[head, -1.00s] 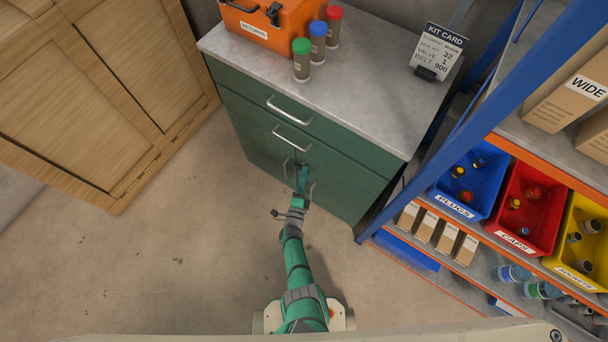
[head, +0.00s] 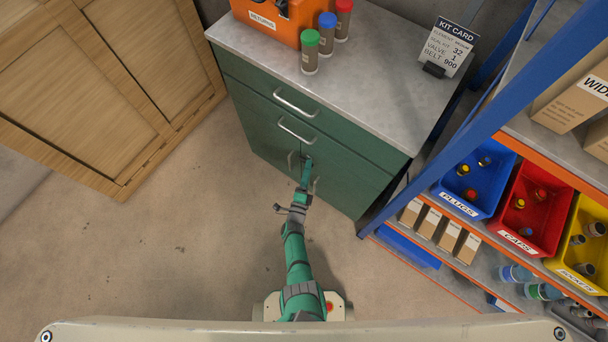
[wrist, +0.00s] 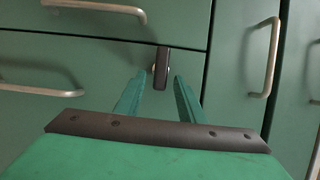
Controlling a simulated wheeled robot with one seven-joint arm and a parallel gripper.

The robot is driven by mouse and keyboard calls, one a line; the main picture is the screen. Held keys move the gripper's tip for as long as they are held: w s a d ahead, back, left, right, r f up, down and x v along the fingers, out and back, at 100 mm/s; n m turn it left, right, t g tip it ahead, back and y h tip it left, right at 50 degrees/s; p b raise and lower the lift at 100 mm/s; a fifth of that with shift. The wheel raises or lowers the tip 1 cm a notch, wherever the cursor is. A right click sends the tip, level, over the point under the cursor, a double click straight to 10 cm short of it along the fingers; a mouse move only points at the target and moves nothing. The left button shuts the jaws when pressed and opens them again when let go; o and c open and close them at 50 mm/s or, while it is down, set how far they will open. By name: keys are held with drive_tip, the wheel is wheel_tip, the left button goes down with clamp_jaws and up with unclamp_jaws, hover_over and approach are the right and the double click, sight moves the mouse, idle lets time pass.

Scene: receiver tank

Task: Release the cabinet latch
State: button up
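The cabinet latch is a small dark upright tab (wrist: 161,68) on the green cabinet (head: 350,178), at the seam below a drawer front. My gripper (wrist: 158,82) is open, its two green fingers apart on either side of the latch in the wrist view. Clear gaps show between the latch and both fingers, and nothing is held. How far the fingertips are from the cabinet face is hard to tell. In the head view my gripper (head: 307,163) is at the cabinet front between the two door handles, and largely hides the latch.
Metal bar handles (wrist: 262,58) stick out close to my gripper, including a drawer handle (head: 296,131). An orange case (head: 268,18) and several capped tubes stand on the cabinet top. A blue shelf rack (head: 455,130) with bins stands at right. Floor at left is clear.

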drive_tip(key=v, duration=1)
drive_tip(key=shift+w+a, duration=0.1)
idle(0.3)
drive_tip(key=s+a+r+n+g+y, duration=0.1)
drive_tip(key=s+a+r+n, duration=0.25)
drive_tip(key=s+r, duration=0.35)
drive_tip(key=s+a+r+n+y, duration=0.1)
drive_tip(key=s+a+r+n, duration=0.2)
drive_tip(key=s+r+n, duration=0.4)
drive_tip(key=s+d+r+n, duration=0.2)
drive_tip(key=s+r+n, duration=0.1)
drive_tip(key=r, duration=0.4)
drive_tip(key=s+d+r+n+y, duration=0.1)
drive_tip(key=s+r+n, duration=0.3)
drive_tip(key=r, duration=0.4)
drive_tip(key=s+d+r+n+g+y, duration=0.1)
drive_tip(key=s+d+r+n, duration=0.2)
drive_tip(key=r, duration=0.5)
drive_tip(key=shift+s+d, duration=0.55)
drive_tip(key=shift+s, duration=0.3)
